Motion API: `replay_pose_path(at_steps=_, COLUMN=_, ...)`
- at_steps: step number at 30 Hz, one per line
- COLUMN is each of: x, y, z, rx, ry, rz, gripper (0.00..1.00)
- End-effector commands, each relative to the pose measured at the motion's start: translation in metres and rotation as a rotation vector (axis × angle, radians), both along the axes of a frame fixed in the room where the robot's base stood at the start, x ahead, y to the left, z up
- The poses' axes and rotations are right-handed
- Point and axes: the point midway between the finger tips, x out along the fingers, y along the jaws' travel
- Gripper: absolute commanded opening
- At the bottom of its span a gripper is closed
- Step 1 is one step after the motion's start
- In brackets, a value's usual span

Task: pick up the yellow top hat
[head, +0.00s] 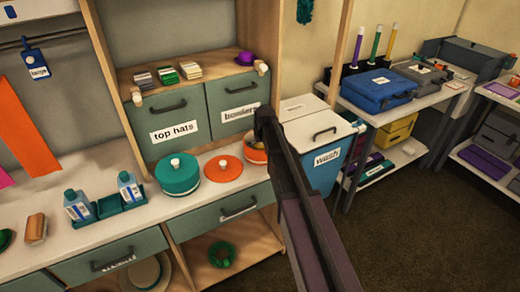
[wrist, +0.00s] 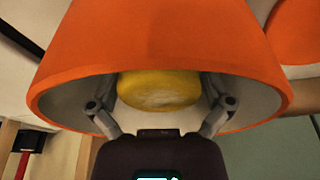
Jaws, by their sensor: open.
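A rounded yellow thing, likely the crown of the yellow top hat (wrist: 158,92), sits inside an open round orange box (wrist: 160,35) in the wrist view. Its brim is not visible. The box's inside is pale. My gripper (wrist: 163,84) reaches into the box, open, with one finger on each side of the yellow thing. I cannot tell whether the fingers touch it. In the head view the orange box (head: 253,155) stands on the counter, partly behind my arm. The yellow thing and my fingers are hidden there.
An orange lid (head: 225,169) lies left of the box. A lidded teal box (head: 178,178) stands further left. Drawers labelled "top hats" (head: 172,145) and "bowlers" (head: 225,117) are behind. A blue "wash" bin (head: 325,160) stands to the right.

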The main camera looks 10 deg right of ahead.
Motion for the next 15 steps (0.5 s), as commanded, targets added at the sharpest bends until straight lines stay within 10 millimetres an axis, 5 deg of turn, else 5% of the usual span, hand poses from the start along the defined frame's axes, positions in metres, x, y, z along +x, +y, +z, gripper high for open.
replay_pose_path(at_steps=3, x=0.0, y=0.0, z=0.0, rx=0.0, ry=0.0, rz=0.0, gripper=0.94)
replay_pose_path(at_steps=7, x=-0.0001, y=0.0001, z=0.0, rx=0.0, ry=0.0, rz=0.0, gripper=0.57)
replay_pose_path(at_steps=15, x=-0.0001, y=0.0001, z=-0.0001, rx=0.0, ry=0.0, rz=0.0, gripper=0.56)
